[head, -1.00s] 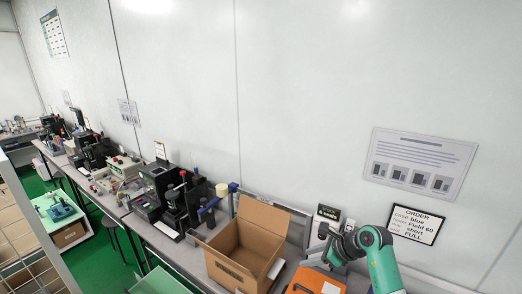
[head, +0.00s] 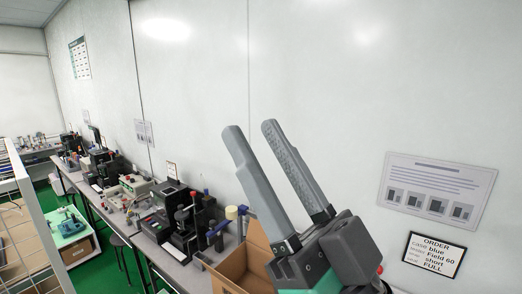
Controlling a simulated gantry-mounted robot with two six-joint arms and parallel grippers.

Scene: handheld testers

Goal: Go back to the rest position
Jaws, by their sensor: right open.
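My right gripper (head: 250,148) is raised high in the head view, in front of the wall and above the cardboard box. Its two long grey fingers point up and to the left, with a gap between them and nothing held. The gripper body hides part of the box. My left gripper is not in view.
An open cardboard box (head: 232,268) stands on the bench below my right gripper. Black bench machines (head: 187,222) line the bench to the left. An order sign (head: 434,254) and an instruction sheet (head: 437,190) hang on the wall at right. A wire rack (head: 28,215) stands at far left.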

